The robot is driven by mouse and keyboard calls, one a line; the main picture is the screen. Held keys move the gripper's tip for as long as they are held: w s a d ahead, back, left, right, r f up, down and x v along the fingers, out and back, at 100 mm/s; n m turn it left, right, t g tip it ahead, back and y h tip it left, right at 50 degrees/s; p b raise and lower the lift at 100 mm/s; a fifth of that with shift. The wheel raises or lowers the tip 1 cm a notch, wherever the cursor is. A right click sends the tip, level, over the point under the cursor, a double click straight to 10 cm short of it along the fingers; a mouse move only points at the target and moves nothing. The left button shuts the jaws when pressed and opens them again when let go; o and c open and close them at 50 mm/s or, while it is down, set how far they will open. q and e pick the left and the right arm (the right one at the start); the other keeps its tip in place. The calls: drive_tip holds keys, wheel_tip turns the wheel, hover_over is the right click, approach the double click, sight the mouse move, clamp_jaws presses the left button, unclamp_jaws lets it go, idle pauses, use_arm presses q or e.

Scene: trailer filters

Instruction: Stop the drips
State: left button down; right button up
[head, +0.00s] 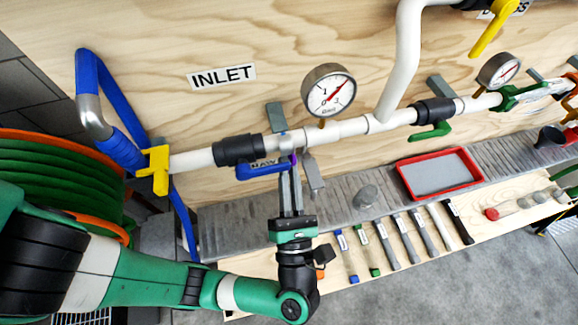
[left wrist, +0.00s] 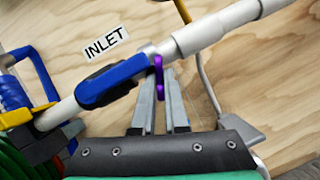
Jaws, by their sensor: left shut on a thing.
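My left gripper (head: 292,168) is raised to the inlet pipe (head: 345,128), just right of the blue valve handle (head: 262,170). It is shut on a thin purple piece (left wrist: 158,77), seen between the fingers in the left wrist view, close under the pipe and beside the handle's end. Whether the piece touches the pipe I cannot tell. The blue handle (left wrist: 112,82) lies along the pipe below a black valve body (head: 238,150). A round gauge (head: 329,91) stands above the pipe. A green-handled valve (head: 430,130) is farther right. No drips are discernible. My right gripper is not in view.
A green hose reel (head: 55,185) stands left.

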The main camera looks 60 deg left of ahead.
use_arm(q)
drive_tip(key=shift+m, duration=0.3)
drive_tip(key=c, duration=0.9)
unclamp_jaws()
drive_tip(key=shift+c, duration=0.2)
drive_tip(key=b+v, duration=0.1)
drive_tip(key=v, duration=1)
drive_tip(key=shift+s+d, duration=0.25)
